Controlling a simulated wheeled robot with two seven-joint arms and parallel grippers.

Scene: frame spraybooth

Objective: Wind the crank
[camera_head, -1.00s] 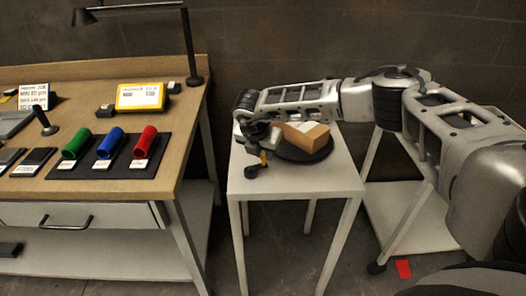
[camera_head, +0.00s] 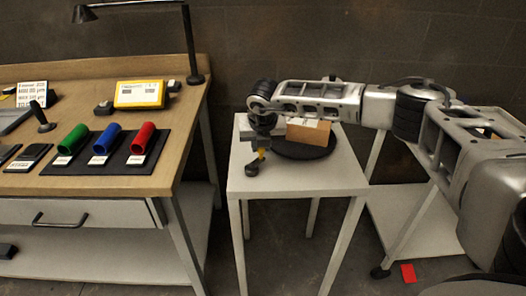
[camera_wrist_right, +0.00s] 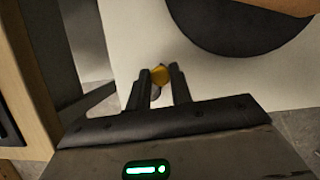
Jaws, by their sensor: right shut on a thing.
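The crank (camera_head: 252,168) is at the front left of a small white table (camera_head: 300,180); it has a black arm and a yellow handle. My right gripper (camera_head: 262,149) points down over it and is shut on the yellow handle. In the right wrist view the handle's round yellow top (camera_wrist_right: 159,75) sits between the two dark fingers (camera_wrist_right: 160,84). A black turntable disc (camera_head: 312,151) lies behind and to the right of the crank, with a brown box (camera_head: 308,133) on it, partly hidden by my right arm. My left gripper is not in view.
A wooden workbench (camera_head: 100,182) stands left, across a narrow gap. It holds green, blue and red cylinders (camera_head: 106,138), a yellow device (camera_head: 140,94) and a lamp (camera_head: 190,45). A red piece (camera_head: 408,272) lies at lower right. The white table's front is clear.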

